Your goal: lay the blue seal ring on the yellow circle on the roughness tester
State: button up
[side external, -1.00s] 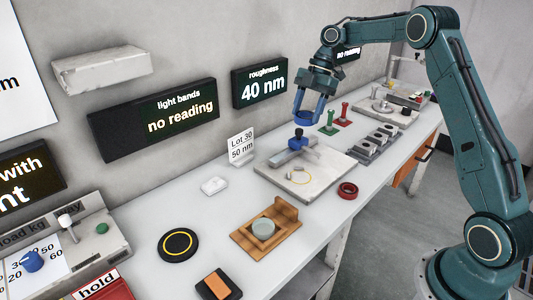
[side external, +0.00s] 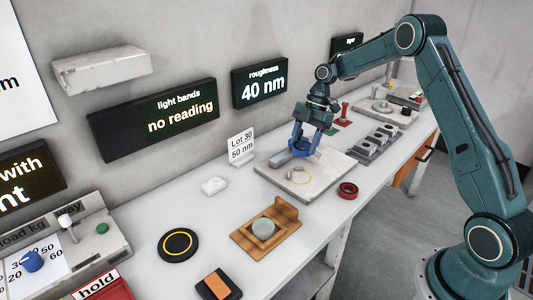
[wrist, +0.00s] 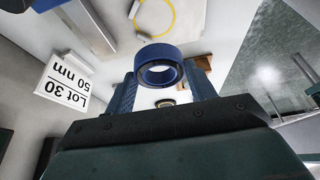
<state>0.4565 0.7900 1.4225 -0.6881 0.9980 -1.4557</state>
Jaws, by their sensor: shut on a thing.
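The blue seal ring (side external: 304,152) is held between the fingers of my gripper (side external: 306,146). The wrist view also shows the ring (wrist: 160,49) gripped from both sides, its hole facing the camera. The roughness tester (side external: 325,172) is a pale flat plate with a grey bar at its back left. The yellow circle (side external: 299,176) on the plate is bare; it also shows in the wrist view (wrist: 154,36), beyond the ring. My gripper is over the back part of the plate, beside the circle. I cannot tell the exact height of the ring above the plate.
A red ring (side external: 348,190) lies right of the plate. A "Lot 30 50 nm" card (side external: 240,147) stands behind it. A wooden fixture (side external: 283,212) with a grey disc and a black disc with a yellow ring (side external: 178,244) are nearer. Grey blocks (side external: 374,144) stand farther right.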

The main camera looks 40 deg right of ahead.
aim_at(298, 178)
jog(key=shift+f, duration=4.85)
jog(key=shift+f, duration=0.15)
jog(key=o, duration=1.1)
jog(key=v, duration=1.2)
jog(key=shift+r, duration=0.25)
jog(key=shift+a, duration=0.1)
